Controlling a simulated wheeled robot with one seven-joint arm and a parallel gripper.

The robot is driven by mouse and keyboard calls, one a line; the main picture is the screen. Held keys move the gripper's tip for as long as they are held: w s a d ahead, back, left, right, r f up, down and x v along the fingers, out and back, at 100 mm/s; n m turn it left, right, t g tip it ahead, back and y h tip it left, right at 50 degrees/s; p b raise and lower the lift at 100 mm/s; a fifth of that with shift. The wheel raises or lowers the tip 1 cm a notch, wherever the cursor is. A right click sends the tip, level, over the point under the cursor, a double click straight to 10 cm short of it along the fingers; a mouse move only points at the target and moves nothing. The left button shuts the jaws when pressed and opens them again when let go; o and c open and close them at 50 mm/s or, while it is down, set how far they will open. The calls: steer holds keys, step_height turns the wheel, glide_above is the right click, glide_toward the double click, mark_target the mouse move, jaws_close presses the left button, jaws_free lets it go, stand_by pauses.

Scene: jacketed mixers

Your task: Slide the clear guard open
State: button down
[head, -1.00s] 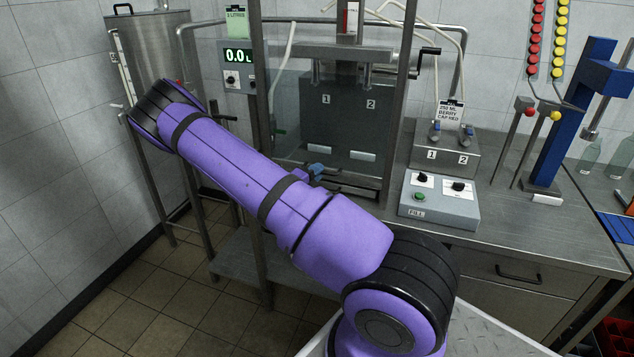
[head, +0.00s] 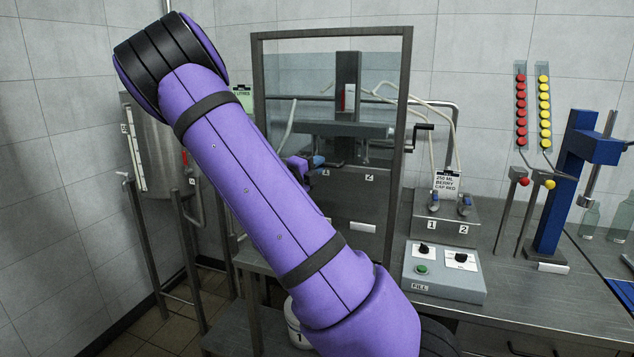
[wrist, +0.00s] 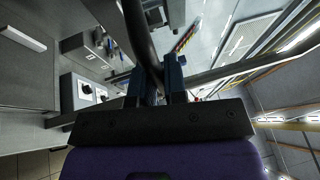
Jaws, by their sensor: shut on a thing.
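The clear guard (head: 310,75) is a transparent, slightly tinted panel in an upright dark metal frame in front of the filling machine. My gripper (head: 317,161) shows past my raised purple arm, its blue fingertips at the guard's front. In the wrist view, the blue fingers of my gripper (wrist: 158,80) are shut on a dark bar (wrist: 138,35) running between them, which appears to be the guard's handle. The guard's lower edge and most of the grip are hidden by my arm in the head view.
A grey fill box (head: 445,272) with a green button stands right of the guard. A crank (head: 418,130) juts from the frame's right side. A steel tank (head: 155,150) stands at left, partly behind my arm. A blue press (head: 572,170) stands farther right.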

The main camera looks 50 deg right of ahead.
steer(key=shift+r, duration=0.5)
steer(key=c, duration=1.2)
jaws_free()
steer(key=a, duration=0.3)
steer(key=a+f, duration=0.1)
steer(key=a, duration=0.3)
steer(key=a+f, duration=0.1)
steer(key=a, duration=0.2)
steer(key=shift+a, duration=0.35)
